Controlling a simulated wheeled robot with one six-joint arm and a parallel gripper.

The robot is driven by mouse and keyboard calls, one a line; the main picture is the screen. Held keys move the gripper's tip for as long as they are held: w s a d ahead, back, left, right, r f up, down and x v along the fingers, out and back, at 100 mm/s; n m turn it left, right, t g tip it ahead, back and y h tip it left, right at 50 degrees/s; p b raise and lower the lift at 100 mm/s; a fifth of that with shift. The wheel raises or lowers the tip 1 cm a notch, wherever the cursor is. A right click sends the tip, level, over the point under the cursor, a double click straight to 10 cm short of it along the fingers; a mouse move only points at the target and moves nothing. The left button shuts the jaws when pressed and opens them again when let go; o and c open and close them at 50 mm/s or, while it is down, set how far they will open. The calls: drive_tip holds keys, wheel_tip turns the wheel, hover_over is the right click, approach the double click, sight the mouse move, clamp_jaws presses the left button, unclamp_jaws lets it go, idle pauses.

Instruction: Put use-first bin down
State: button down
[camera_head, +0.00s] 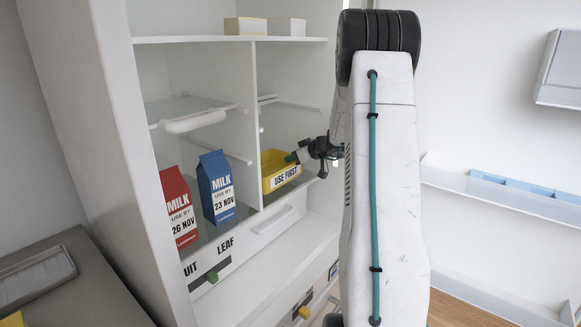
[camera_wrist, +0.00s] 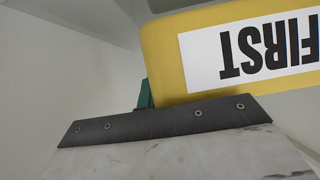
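The use-first bin (camera_head: 283,178) is a yellow open-topped box with a white "USE FIRST" label. It is in the right compartment of the white cabinet, low over the bottom shelf. I cannot tell whether its base touches the shelf. My gripper (camera_head: 292,157) is at the bin's right end, with a teal fingertip at the rim, and looks shut on it. In the wrist view the bin's yellow wall (camera_wrist: 165,60) and upside-down label fill the upper right. A teal finger (camera_wrist: 145,95) sits against its edge; the other finger is hidden.
A red milk carton (camera_head: 179,208) and a blue milk carton (camera_head: 216,187) stand in the left compartment, across the divider (camera_head: 256,130). Two small boxes (camera_head: 264,26) sit on the top shelf. A drawer front (camera_head: 280,222) is below the bin.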

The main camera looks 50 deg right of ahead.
drive_tip(key=shift+f, duration=1.4)
drive_tip(key=shift+f, duration=0.1)
drive_tip(key=c, duration=1.6)
unclamp_jaws()
drive_tip(key=shift+c, duration=0.2)
drive_tip(key=a+v, duration=0.1)
drive_tip(key=v, duration=1.1)
drive_tip(key=shift+d, duration=0.45)
